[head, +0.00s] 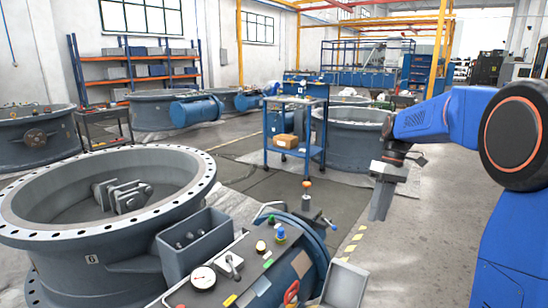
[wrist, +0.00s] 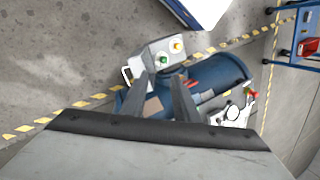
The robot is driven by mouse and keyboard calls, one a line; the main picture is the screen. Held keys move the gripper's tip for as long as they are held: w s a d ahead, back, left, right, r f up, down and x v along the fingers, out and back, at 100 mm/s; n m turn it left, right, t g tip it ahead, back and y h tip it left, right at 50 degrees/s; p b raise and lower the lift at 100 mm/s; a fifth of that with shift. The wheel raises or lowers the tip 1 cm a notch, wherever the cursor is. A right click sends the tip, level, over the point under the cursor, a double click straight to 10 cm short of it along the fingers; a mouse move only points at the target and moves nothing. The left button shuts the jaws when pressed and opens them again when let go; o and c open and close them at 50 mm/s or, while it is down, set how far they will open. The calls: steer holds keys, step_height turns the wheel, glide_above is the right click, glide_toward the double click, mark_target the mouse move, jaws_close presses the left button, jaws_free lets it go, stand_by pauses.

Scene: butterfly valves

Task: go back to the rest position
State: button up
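My gripper (head: 380,205) hangs at the end of my blue arm on the right of the head view, pointing down over bare floor. It is right of the blue actuator (head: 312,262) and above it. In the wrist view the two dark fingers of my gripper (wrist: 162,82) stand apart with nothing between them. Beyond them, the wrist view shows the blue actuator (wrist: 215,82) and a small grey box with coloured buttons (wrist: 163,54), both well clear of the fingertips.
A large grey butterfly valve (head: 95,225) fills the left front. A panel with a gauge (head: 203,278) and knobs sits at the front. A blue trolley (head: 296,135) holds a cardboard box (head: 286,141). Open floor (head: 425,225) lies below my arm.

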steer(key=s+a+r+m+t+h, duration=0.2)
steer(key=s+m+t, duration=0.15)
steer(key=s, duration=1.25)
steer(key=s+f+m+t, duration=0.1)
steer(key=s+f+t, duration=0.1)
steer(key=s, duration=0.6)
steer(key=s+f+m+t, duration=0.1)
steer(key=s+f, duration=0.3)
steer(key=s, duration=0.4)
steer(key=shift+a+f+t+h, duration=0.3)
steer(key=shift+f+t, duration=0.1)
steer(key=shift+t, duration=0.25)
